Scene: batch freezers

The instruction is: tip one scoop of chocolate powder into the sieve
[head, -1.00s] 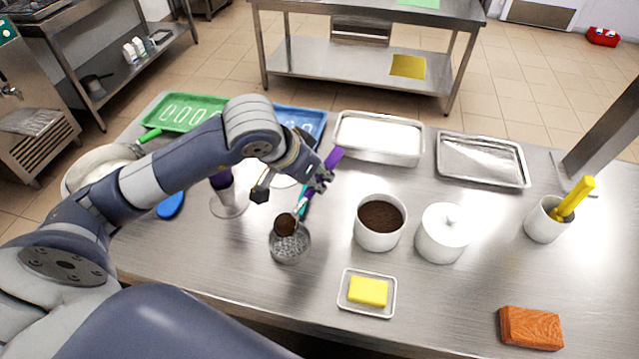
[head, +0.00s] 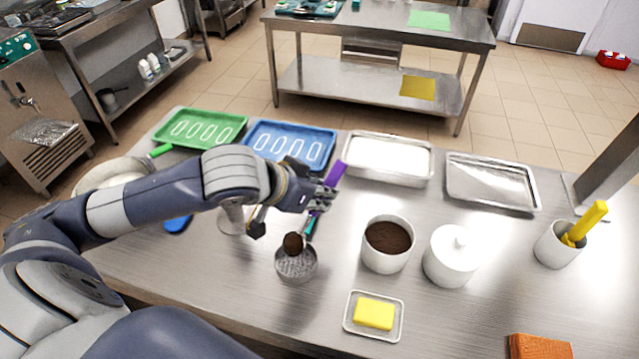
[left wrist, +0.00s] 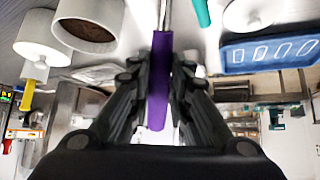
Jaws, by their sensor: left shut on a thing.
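My left gripper (head: 322,194) is shut on the purple handle of a scoop (head: 336,173); the handle (left wrist: 160,85) also shows between the fingers in the left wrist view. The scoop's bowl, with dark brown chocolate powder (head: 294,243), is over the back rim of the metal sieve (head: 296,266). I cannot tell whether the bowl touches the rim. The sieve's inside looks grey. A white pot of chocolate powder (head: 388,258) stands open to the right of the sieve. My right gripper is not in view.
A white lidded pot (head: 449,262) stands right of the powder pot. A butter dish (head: 361,331) lies in front. Green (head: 239,130) and blue (head: 327,150) trays and metal pans (head: 430,165) line the back. A teal-handled tool (head: 312,225) is close beside the scoop.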

